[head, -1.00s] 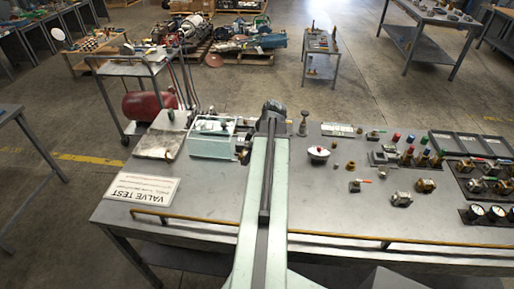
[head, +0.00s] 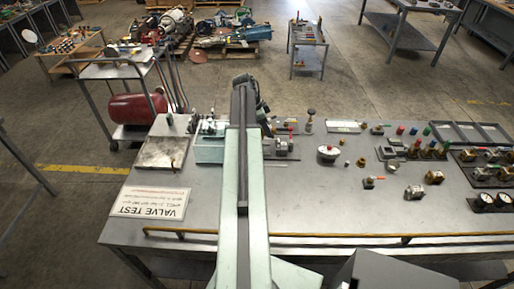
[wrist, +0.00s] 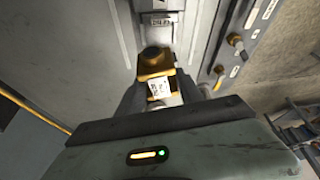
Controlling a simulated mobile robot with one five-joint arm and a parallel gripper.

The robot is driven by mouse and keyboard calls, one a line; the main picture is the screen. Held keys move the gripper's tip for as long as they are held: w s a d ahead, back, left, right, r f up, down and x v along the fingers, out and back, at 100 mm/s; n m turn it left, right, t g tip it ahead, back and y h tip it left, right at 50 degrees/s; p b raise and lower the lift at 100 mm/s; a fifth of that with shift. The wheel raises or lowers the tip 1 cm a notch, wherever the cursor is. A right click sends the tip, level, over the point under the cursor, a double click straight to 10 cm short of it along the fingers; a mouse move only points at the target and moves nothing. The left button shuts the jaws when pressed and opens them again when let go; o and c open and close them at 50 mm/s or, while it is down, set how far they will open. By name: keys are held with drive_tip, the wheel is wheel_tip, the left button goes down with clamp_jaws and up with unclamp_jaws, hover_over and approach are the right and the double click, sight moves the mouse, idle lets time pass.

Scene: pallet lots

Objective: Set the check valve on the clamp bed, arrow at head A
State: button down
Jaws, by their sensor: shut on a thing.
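In the wrist view my gripper (wrist: 160,92) is shut on a brass-coloured valve body (wrist: 153,66) with a dark round opening and a white printed label. The label's print and any arrow are too small to read. Beyond the valve is a grey metal fixture with a small marked plate (wrist: 158,20); I cannot tell which head it names. In the head view my arm hides the gripper and held valve.
A VALVE TEST sign (head: 152,202) lies at the bench's left front. A yellow rail (head: 330,235) runs along the front edge. Bare bench (head: 320,205) lies right of my arm.

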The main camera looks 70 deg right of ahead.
drive_tip(key=shift+w+d+m+y, duration=0.15)
drive_tip(key=shift+d+m+y, duration=0.3)
drive_tip(key=shift+m, duration=0.75)
wheel_tip(320, 180, down, 10)
drive_tip(key=b, duration=1)
drive_tip(key=shift+f, duration=0.15)
drive_tip(key=shift+r, duration=0.25)
drive_tip(key=shift+f, duration=0.15)
drive_tip(key=c, duration=0.8)
unclamp_jaws()
drive_tip(key=shift+o, duration=0.2)
drive_tip(key=p+v, duration=1.1)
drive_tip(key=v, duration=0.1)
